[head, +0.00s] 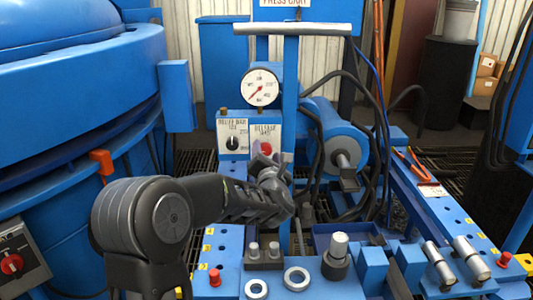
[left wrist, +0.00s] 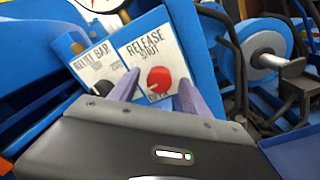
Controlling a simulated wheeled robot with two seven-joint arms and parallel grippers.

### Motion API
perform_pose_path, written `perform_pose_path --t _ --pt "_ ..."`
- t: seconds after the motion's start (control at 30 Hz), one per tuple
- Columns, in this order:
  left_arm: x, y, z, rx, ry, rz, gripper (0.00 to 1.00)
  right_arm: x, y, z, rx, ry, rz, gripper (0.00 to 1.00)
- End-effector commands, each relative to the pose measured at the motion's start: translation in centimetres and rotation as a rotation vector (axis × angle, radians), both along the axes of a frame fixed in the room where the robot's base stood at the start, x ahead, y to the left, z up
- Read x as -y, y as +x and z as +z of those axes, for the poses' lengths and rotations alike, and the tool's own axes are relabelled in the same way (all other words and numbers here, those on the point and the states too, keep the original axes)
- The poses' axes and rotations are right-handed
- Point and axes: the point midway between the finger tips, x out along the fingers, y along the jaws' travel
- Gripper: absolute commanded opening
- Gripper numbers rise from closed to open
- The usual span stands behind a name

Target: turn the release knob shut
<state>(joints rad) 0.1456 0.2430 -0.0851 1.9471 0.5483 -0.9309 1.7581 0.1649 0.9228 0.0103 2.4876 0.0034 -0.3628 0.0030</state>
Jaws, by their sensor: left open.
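The red release knob (left wrist: 159,80) sits on a white plate labelled RELEASE (left wrist: 140,50) on the blue press cart. In the head view the knob (head: 265,148) shows just above my left gripper (head: 268,160). In the left wrist view my left gripper (left wrist: 155,92) is open, its two fingers pointing at the plate, one to each side of the knob's lower part. I cannot tell whether they touch it. The knob's lower edge and a small label under it are partly visible. My right gripper is not in view.
A black relief knob (head: 232,143) is on the plate to the left. A pressure gauge (head: 260,87) stands above. A blue cylinder (head: 325,135) with black hoses is to the right. Metal fittings and rings (head: 297,278) lie on the blue bench in front.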

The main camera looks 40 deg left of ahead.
Motion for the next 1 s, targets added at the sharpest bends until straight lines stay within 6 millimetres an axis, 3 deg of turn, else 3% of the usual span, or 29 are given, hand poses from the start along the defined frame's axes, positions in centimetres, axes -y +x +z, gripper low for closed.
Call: perform_pose_path --t 0.37,1.0 --pt "-0.52 0.62 -0.01 -0.001 0.001 0.000 0.56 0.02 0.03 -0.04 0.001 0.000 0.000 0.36" --pt "-0.49 0.60 -0.02 -0.001 0.000 -0.001 0.03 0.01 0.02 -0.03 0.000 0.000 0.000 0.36"
